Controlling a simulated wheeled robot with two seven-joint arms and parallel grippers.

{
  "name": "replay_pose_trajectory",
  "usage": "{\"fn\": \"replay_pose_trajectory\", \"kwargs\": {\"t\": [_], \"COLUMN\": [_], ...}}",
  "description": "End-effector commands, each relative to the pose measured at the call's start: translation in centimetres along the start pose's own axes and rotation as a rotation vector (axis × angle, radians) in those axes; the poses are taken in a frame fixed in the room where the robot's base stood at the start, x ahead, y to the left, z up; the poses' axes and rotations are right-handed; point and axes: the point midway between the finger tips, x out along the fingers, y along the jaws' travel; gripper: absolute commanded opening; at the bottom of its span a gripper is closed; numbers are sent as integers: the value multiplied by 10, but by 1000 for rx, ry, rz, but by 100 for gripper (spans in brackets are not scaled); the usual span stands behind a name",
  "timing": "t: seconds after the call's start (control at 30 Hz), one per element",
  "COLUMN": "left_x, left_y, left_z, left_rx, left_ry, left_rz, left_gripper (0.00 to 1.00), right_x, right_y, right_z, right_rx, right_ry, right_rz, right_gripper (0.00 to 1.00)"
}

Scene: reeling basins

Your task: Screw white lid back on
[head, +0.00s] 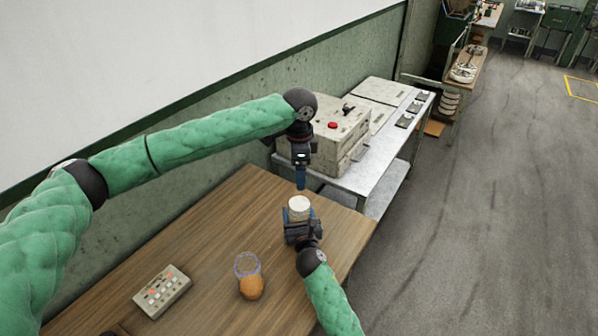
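A round white lid (299,203) shows at the far right part of the wooden table. It looks to be on top of a jar whose body is mostly hidden by my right gripper. My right gripper (300,218) comes from the front, with its blue fingers on either side just below the white top, and appears shut on the jar. My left gripper (300,184) points straight down above the lid, with a small gap between. Its blue fingers are seen edge-on, so their opening cannot be told, and nothing shows in it.
A clear glass (250,282) with orange contents stands on the wooden table (205,235) near the front. A beige box with red buttons (162,291) lies to its left. A metal bench (395,140) with a beige machine (338,125) stands behind. The table between is clear.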

Motion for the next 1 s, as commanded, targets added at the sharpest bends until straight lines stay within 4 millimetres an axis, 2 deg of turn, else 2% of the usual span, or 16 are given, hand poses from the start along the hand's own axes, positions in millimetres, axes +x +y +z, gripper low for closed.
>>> {"fn": "replay_pose_trajectory", "kwargs": {"t": [0.07,0.1,0.2,0.57,1.0], "left_x": [0,0,0,3,26], "left_y": [0,0,0,0,0], "left_z": [0,0,0,0,0], "left_rx": [0,0,0,0,0], "left_ry": [0,0,0,0,0], "left_rz": [0,0,0,0,0], "left_gripper": [82,82,82,82,82], "right_x": [0,0,0,-4,-65], "right_y": [0,0,0,0,0], "right_z": [0,0,0,-2,-3], "right_rx": [0,0,0,-1,-1], "right_ry": [0,0,0,1,0], "right_rz": [0,0,0,0,0], "right_gripper": [0,70,88,88,88]}}
